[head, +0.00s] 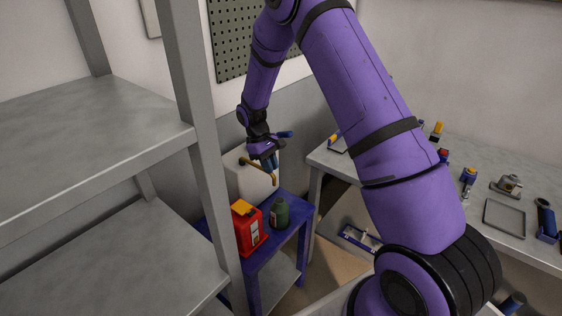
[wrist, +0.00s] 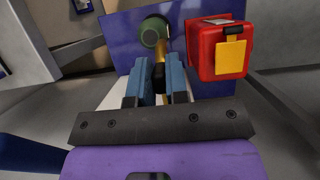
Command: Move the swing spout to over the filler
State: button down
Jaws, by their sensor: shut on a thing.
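The brass swing spout (head: 274,179) sticks out from a white box-shaped tank (head: 252,183), its end bent downward. My gripper (head: 269,163) is shut on the spout; in the wrist view its blue fingers (wrist: 160,83) close around the brass pipe (wrist: 160,58). A dark green container (head: 280,214) and a red can with a yellow top (head: 248,228) stand on a blue stand. The spout's end is above the stand, near the green container in the head view. In the wrist view the pipe partly overlaps the green container (wrist: 153,31). I cannot tell which one is the filler.
The blue stand (head: 288,241) is close to a grey shelf post (head: 196,130) on the left. A workbench (head: 467,221) with several small items and a tray is on the right. A pegboard (head: 236,38) hangs behind my arm.

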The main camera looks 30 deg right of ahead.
jog(key=a+m+y, duration=0.3)
jog(key=a+m, duration=0.6)
jog(key=a, duration=0.1)
jog(key=shift+a+m+y, duration=0.3)
jog(key=shift+a, duration=0.1)
jog(key=shift+w, duration=0.1)
jog(key=c, duration=1.1)
grip_release()
jog(key=v, duration=1)
jog(key=shift+w+d+r, duration=0.1)
jog(key=shift+r, duration=0.3)
